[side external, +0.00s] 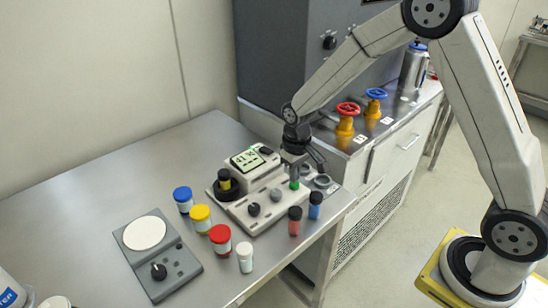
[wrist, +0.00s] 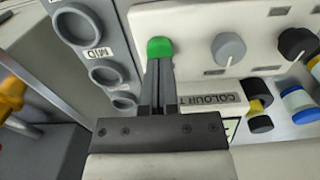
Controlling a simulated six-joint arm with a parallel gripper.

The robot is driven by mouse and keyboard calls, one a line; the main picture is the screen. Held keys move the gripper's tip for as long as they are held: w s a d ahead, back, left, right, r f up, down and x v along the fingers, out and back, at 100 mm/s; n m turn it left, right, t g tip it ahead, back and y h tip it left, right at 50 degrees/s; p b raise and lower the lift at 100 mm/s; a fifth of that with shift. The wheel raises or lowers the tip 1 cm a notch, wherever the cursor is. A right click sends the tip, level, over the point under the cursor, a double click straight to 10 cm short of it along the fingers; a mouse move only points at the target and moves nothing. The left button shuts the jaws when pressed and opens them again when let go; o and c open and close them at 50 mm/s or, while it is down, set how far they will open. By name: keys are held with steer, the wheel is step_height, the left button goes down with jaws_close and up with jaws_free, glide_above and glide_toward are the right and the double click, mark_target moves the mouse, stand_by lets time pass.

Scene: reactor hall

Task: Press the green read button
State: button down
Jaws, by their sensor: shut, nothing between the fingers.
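The green read button (wrist: 160,46) is round and sits on the pale top panel of the colour tester (wrist: 192,20). In the side external view the button (side external: 294,185) shows at the tester's right part, just under my fingertips. My gripper (side external: 294,174) is shut, empty and pointing down at it. In the wrist view the closed fingers (wrist: 160,66) end right at the button and overlap its lower edge. I cannot tell whether they touch it. The tester's lit display (side external: 247,160) shows dark characters, too small to read surely.
A grey knob (wrist: 229,48) and black knob (wrist: 298,43) sit near the button. Rack holes (wrist: 79,24) lie on its other side. Capped jars (side external: 200,218) and two black-capped vials (side external: 295,220) stand around the tester. A grey device with a white disc (side external: 145,232) is at left.

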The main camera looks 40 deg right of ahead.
steer(key=shift+f, duration=0.75)
steer(key=shift+r, duration=1.35)
steer(key=shift+r, duration=0.1)
steer(key=shift+r, duration=2.45)
steer(key=s+t, duration=0.2)
steer(key=s, duration=1.3)
steer(key=shift+s+f+t, duration=0.3)
